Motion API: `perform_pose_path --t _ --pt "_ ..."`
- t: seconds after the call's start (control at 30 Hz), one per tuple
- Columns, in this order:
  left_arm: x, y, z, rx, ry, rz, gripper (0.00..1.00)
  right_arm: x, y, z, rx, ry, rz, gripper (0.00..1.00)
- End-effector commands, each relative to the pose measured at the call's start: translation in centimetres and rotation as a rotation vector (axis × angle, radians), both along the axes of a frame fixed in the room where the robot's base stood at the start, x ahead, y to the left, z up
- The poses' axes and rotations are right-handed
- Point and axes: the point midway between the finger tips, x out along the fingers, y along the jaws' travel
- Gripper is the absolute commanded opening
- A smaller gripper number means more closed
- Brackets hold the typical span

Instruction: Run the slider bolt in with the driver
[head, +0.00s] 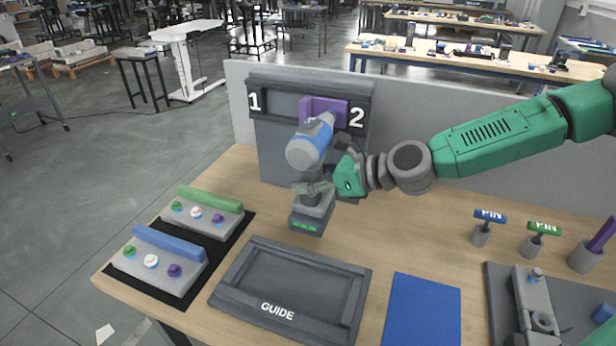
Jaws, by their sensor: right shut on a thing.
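My right gripper (318,187) is shut on the handle of the blue and grey driver (308,147), above its dark battery base with green lights. The driver is raised in front of the upright dark panel (277,150), its nose pointing up and away toward the purple slider (334,107). The slider sits in the panel's recess between the marks 1 and 2, nearer the 2. The driver covers part of the slider. The bolt and the driver's tip are hidden, so I cannot tell whether they touch. My left gripper is out of view.
The GUIDE tray (225,291) and a blue mat (423,310) lie in front. Two grey blocks with green (210,199) and blue (170,244) bars sit on a black mat at left. Blue-topped (489,216) and green-topped (543,228) tools stand at right, near a grey fixture (536,300).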

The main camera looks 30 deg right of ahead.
Motion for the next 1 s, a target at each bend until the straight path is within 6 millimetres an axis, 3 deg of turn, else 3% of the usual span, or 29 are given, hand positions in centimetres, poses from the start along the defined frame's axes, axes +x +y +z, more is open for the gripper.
perform_pose_path --t 0.63,1.0 --pt "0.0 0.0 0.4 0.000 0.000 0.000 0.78 -2.3 2.8 0.3 -0.001 -0.006 0.003 0.00" --pt "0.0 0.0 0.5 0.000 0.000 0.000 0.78 -2.8 3.3 0.3 -0.002 -0.007 0.001 0.00"
